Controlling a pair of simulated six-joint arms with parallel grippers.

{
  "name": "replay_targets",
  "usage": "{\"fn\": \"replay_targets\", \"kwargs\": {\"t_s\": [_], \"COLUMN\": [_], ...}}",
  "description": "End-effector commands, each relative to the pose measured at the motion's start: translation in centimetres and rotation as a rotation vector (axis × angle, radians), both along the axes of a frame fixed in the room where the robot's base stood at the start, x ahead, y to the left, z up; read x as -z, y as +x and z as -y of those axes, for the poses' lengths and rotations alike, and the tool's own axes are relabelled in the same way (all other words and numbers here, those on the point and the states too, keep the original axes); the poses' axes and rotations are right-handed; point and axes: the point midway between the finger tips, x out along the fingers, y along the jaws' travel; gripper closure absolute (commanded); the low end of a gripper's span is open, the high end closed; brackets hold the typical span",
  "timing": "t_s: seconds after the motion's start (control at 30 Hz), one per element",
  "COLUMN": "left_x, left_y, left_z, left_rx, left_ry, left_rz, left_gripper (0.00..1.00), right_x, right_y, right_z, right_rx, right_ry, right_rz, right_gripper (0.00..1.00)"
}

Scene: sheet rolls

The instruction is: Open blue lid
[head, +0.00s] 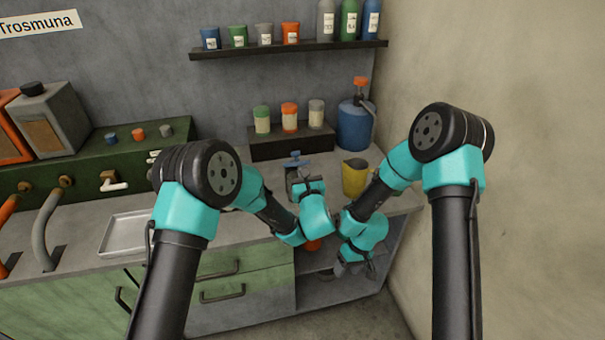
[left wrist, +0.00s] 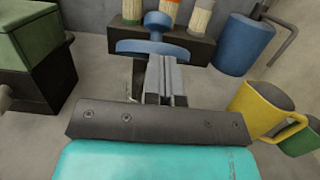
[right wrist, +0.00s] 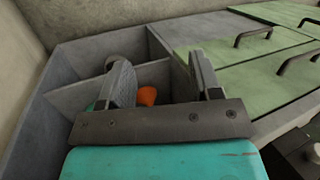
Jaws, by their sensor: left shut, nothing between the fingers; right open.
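The blue lid (left wrist: 128,47), a round disc with a knob, is just beyond my left fingertips in the left wrist view. It also shows small in the head view (head: 295,158), above the counter. My left gripper (left wrist: 167,70) is shut and empty; its fingertips overlap the lid's near edge in the picture, and I cannot tell whether they touch. What lies under the lid is mostly hidden by the gripper. My right gripper (right wrist: 163,78) is open and empty, low at the open shelf front, with an orange object (right wrist: 147,96) seen between its fingers.
A yellow mug (head: 354,178) stands right of the lid, near my right arm. A blue canister (head: 355,125) and a dark riser (head: 292,143) with several jars are behind. A metal tray (head: 122,234) lies left on the counter. A wall closes the right side.

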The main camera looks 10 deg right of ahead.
Motion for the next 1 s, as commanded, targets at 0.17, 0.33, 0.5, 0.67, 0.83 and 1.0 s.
{"fn": "replay_targets", "kwargs": {"t_s": [0.17,0.33,0.5,0.67,0.83,1.0], "left_x": [0.0,0.0,0.0,0.0,0.0,0.0], "left_y": [0.0,0.0,0.0,0.0,0.0,0.0], "left_z": [-0.1,-0.1,-0.1,-0.1,-0.1,-0.1], "left_rx": [-0.001,-0.001,-0.001,-0.001,-0.001,-0.001], "left_ry": [0.000,0.000,0.000,0.000,0.000,0.000], "left_rz": [-0.001,-0.001,-0.001,-0.001,-0.001,-0.001], "left_gripper": [1.00,1.00,1.00,1.00,1.00,1.00], "right_x": [2.7,4.1,4.8,4.9,5.0,4.9], "right_y": [-5.7,-8.3,-10.4,-11.5,-11.8,-11.7], "right_z": [-0.1,-1.2,-2.1,-2.4,-2.5,-2.5], "right_rx": [0.131,0.218,0.297,0.343,0.358,0.357], "right_ry": [-0.003,-0.014,-0.022,-0.024,-0.025,-0.025], "right_rz": [-0.010,0.033,0.079,0.107,0.116,0.116], "right_gripper": [0.41,0.41,0.41,0.41,0.41,0.41]}}
